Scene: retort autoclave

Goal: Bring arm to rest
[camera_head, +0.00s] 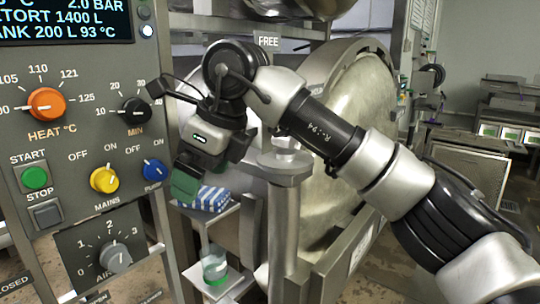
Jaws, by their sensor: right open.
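My right arm (335,132) comes in from the lower right and bends over in front of the round metal retort door (366,95). My right gripper (186,186) hangs down from the wrist, its green fingertips just right of the control panel (75,130). It is open with nothing between the fingers, and appears apart from the panel. My left gripper is not in view.
The panel carries an orange heat knob (46,104), a yellow mains knob (104,179) and a blue pump knob (154,170). A metal post (284,235) stands close to the arm.

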